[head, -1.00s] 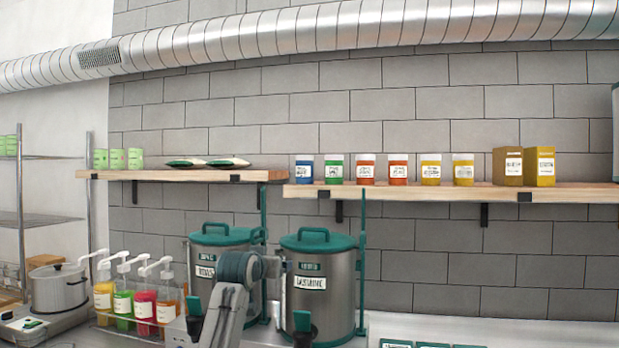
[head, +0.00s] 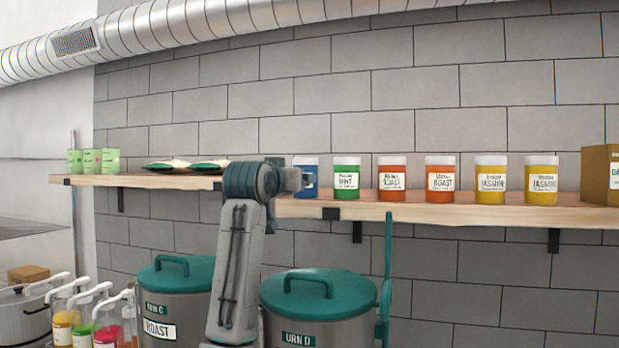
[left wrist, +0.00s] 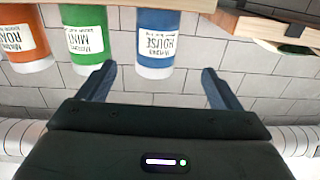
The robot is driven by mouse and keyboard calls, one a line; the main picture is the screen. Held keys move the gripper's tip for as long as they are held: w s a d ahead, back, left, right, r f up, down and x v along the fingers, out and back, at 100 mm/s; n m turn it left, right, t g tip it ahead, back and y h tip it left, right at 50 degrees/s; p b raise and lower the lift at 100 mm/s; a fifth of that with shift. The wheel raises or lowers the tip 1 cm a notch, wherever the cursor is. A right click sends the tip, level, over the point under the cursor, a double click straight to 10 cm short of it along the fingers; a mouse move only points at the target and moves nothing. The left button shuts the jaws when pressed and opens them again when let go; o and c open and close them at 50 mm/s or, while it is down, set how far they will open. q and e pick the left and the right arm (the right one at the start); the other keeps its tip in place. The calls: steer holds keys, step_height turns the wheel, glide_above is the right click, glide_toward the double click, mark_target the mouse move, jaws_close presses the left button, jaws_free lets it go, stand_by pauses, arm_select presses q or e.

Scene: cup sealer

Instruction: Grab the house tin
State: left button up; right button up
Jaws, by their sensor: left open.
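The blue house tin (head: 313,178) stands at the left end of the tin row on the right-hand wooden shelf, partly hidden behind my left arm in the head view. In the left wrist view, which is upside down, the house tin (left wrist: 158,42) shows its white "HOUSE" label and pale lid. My left gripper (left wrist: 158,70) is open and empty, with a finger towards each side of the house tin. The tin appears ahead of the fingertips; I cannot tell the exact gap. My right gripper is not in view.
The green mint tin (head: 346,178) stands close beside the house tin, near one left finger. Orange roast tins (head: 392,179) and yellow jasmine tins (head: 491,180) follow along the shelf (head: 450,216). Lidded urns (head: 318,300) stand below. The left shelf (head: 140,181) ends close by.

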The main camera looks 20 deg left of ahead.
arm_select(q)
steer(key=w+p, duration=0.2)
steer(key=w, duration=0.1)
steer(key=p, duration=0.5)
glide_above(303, 199)
steer(key=shift+w+a, duration=0.15)
steer(key=shift+w, duration=0.25)
steer(key=shift+w+f, duration=0.15)
steer(key=shift+w, duration=0.05)
steer(key=c, duration=0.9)
steer(key=shift+s, duration=0.1)
steer(key=shift+c, duration=1.4)
